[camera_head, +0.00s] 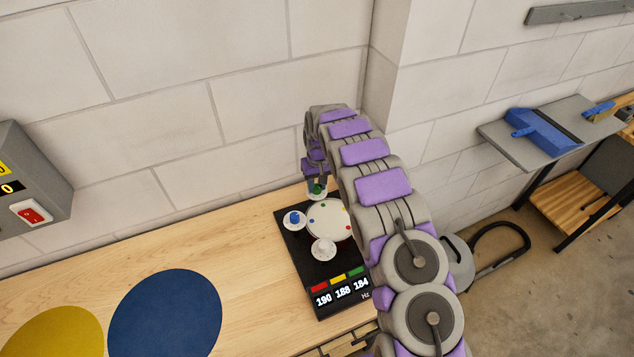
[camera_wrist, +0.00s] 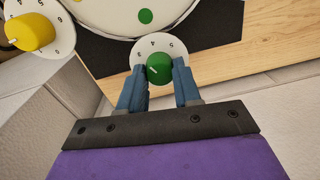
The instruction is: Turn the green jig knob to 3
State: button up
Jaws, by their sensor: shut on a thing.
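The green knob (camera_wrist: 159,69) sits on a small white dial (camera_wrist: 150,46) with digits, beside the drum, in the wrist view. My gripper (camera_wrist: 160,84) is shut on the green knob, with one blue finger on each side. A short pale mark shows on the knob's top; I cannot tell surely which digit it points at. In the head view the green knob (camera_head: 318,189) shows at the far edge of the black jig (camera_head: 296,262), under my gripper (camera_head: 317,182). My arm hides the jig's right side.
The white drum head (camera_head: 326,217) has coloured dots. A blue knob (camera_head: 294,217) and a white dial (camera_head: 323,249) stand around it; a yellow knob (camera_wrist: 30,32) shows in the wrist view. The display (camera_head: 340,291) reads 190, 158, 184 Hz. A wall rises close behind.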

aim_at(317, 184)
jog(key=shift+w+r+n+p, duration=0.1)
jog(key=shift+n+p, duration=0.05)
jog(key=shift+n, duration=0.65)
jog(key=shift+w+r+n+p, duration=0.1)
jog(key=shift+n+p, duration=0.05)
jog(key=shift+n, duration=0.65)
jog(key=shift+a, duration=0.1)
jog(key=o, duration=1.1)
jog(key=shift+s+f, duration=0.1)
jog(key=shift+f, duration=0.05)
jog(key=shift+c, duration=0.2)
notch_tip(317, 184, up, 17)
jog(key=shift+w+d, duration=0.25)
